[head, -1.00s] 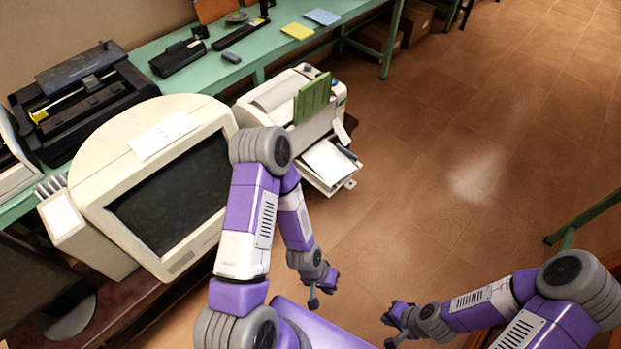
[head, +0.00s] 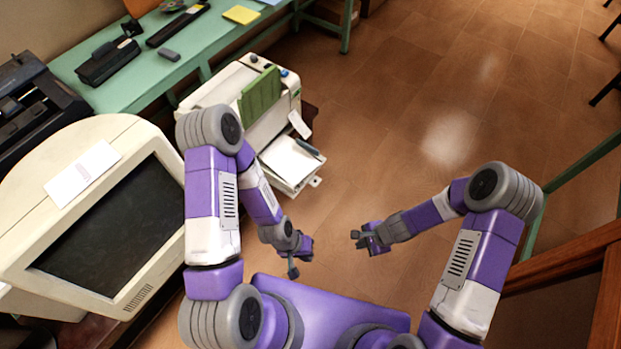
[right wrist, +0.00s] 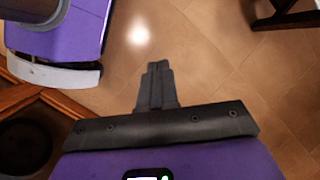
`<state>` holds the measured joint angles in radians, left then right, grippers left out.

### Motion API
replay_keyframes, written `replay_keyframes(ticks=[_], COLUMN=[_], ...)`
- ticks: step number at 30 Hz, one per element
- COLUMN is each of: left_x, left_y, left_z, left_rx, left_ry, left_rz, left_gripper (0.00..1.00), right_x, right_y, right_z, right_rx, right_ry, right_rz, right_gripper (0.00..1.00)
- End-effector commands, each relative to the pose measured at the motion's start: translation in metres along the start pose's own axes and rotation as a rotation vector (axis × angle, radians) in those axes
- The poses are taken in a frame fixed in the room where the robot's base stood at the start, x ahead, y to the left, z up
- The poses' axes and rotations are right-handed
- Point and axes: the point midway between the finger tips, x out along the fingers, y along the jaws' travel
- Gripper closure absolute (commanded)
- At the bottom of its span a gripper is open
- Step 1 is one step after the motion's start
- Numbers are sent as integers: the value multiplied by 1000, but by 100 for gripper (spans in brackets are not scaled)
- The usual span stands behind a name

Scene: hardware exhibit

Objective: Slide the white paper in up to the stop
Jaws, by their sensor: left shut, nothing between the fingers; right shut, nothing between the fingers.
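The white paper (head: 290,160) lies in the pulled-out front tray (head: 307,179) of the beige printer (head: 228,88) in the head view. A dark strip lies along the tray's right side. Whether the paper touches the stop cannot be told. My left gripper (head: 293,270) is shut and empty, in the air in front of the printer, below the tray in the picture. My right gripper (head: 357,238) is shut and empty, in the air to the right of the left one. It also shows shut in the right wrist view (right wrist: 157,70), over bare floor.
A beige monitor (head: 85,235) stands left of my left arm. A green bench (head: 200,55) with a dark device (head: 107,62) runs behind. A green table leg (head: 575,170) and brown wood (head: 560,262) are at the right. Floor right of the printer is clear.

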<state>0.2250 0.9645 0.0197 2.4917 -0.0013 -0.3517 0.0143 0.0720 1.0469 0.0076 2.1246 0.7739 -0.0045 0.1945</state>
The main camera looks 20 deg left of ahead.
Motion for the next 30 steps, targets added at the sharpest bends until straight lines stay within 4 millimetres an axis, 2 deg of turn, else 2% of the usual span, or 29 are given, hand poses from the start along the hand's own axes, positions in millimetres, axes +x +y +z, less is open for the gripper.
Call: replay_keyframes(ticks=[1,6,9,12,15,20,23,30], left_x=[3,8,10,11,12,14,18,29], left_y=[-1,-3,-4,-4,-4,-5,-6,-11], left_z=[0,-1,-1,-1,-1,-1,-2,-2], left_rx=[0,0,0,0,0,0,0,0], left_ry=[1,1,1,1,1,2,2,1], left_rz=[0,0,0,0,0,0,0,0], left_gripper=[100,100,100,100,100,100,100,100], right_x=[5,8,4,-2,-6,0,14,62], right_y=[-23,-103,-144,-174,-192,-204,-210,-230], right_z=[2,17,26,32,34,38,40,50], right_rx=[106,468,622,728,790,815,814,811], right_ry=[-23,-155,-240,-308,-351,-370,-369,-367], right_rz=[-30,-154,-226,-282,-315,-330,-329,-328], right_gripper=[100,100,100,100,100,100,100,100])
